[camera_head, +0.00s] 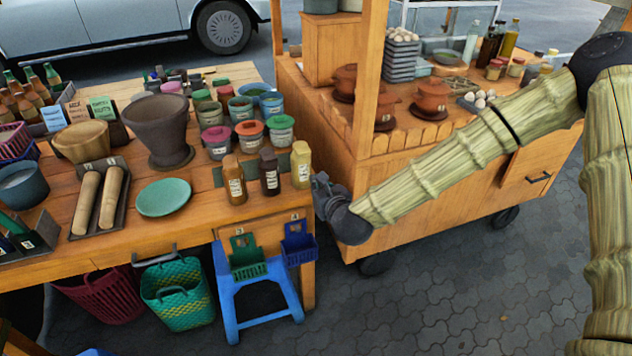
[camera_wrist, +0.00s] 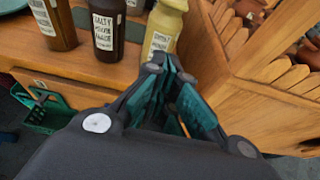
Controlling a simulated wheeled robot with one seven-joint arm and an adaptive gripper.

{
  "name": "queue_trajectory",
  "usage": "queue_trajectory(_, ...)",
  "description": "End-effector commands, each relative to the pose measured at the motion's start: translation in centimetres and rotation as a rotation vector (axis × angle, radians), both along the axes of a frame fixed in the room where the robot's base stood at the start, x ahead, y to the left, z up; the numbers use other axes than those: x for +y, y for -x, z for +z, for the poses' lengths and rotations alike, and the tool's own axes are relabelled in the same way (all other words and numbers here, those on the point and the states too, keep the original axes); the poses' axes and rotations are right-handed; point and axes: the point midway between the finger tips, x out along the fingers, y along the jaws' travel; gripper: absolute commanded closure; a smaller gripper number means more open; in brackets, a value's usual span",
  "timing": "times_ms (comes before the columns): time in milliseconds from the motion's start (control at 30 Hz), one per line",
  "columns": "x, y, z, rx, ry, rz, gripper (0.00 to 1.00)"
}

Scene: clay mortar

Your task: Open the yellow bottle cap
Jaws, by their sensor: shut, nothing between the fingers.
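The yellow bottle (camera_head: 301,166) stands upright at the right front corner of the wooden table, with a pale label and a yellow cap (camera_head: 301,147) on top. In the wrist view the yellow bottle (camera_wrist: 164,25) is at the top, just beyond my gripper (camera_wrist: 172,62); its top is cut off by the frame edge. In the head view my gripper (camera_head: 320,182) is right of and slightly below the bottle, near the table corner. Its fingers are shut and empty. I cannot tell whether it touches the bottle.
A dark brown bottle (camera_head: 269,172) and an orange-brown bottle (camera_head: 235,180) stand left of the yellow one. Lidded pots (camera_head: 249,133) are behind. A wooden cart (camera_head: 420,200) stands close on the right. A blue stool (camera_head: 255,295) is below the table edge.

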Motion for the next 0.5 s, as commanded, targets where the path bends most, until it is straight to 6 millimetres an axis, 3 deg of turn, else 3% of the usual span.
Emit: queue_trajectory(500, 2.2, -6.9, -2.4, -0.001, 0.004, 0.003, 1.00)
